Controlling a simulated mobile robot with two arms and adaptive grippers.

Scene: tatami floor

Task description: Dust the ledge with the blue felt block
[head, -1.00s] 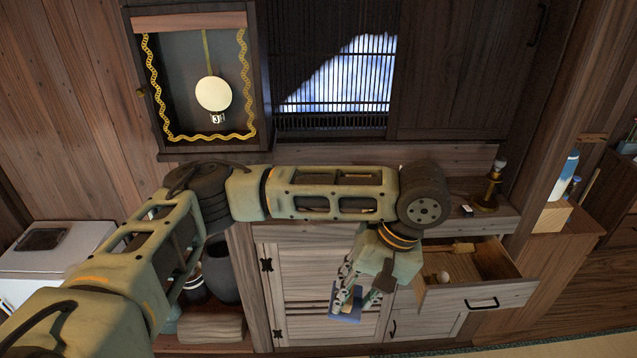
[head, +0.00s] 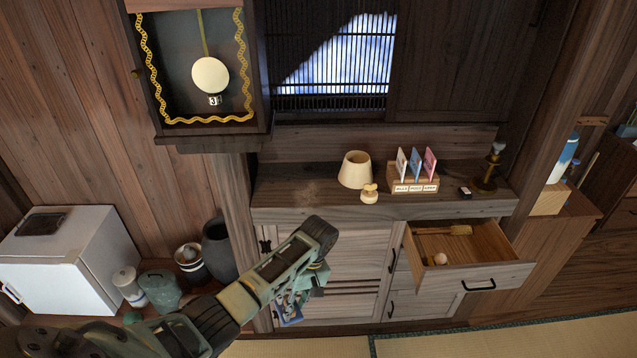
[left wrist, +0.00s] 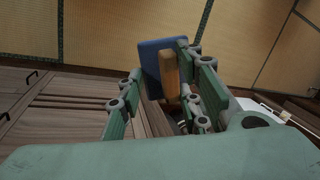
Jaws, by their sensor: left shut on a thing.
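The wooden ledge (head: 310,192) runs across the top of the cabinet in the head view. My left gripper (head: 290,300) hangs low in front of the cabinet doors, below the ledge and apart from it. It is shut on the blue felt block (left wrist: 151,66), which has a wooden grip (left wrist: 171,75) between the fingers in the left wrist view. In the head view only a small part of the block (head: 291,318) shows behind the fingers. My right gripper is in neither view.
An open drawer (head: 500,275) juts out below. The ledge's left part is bare.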

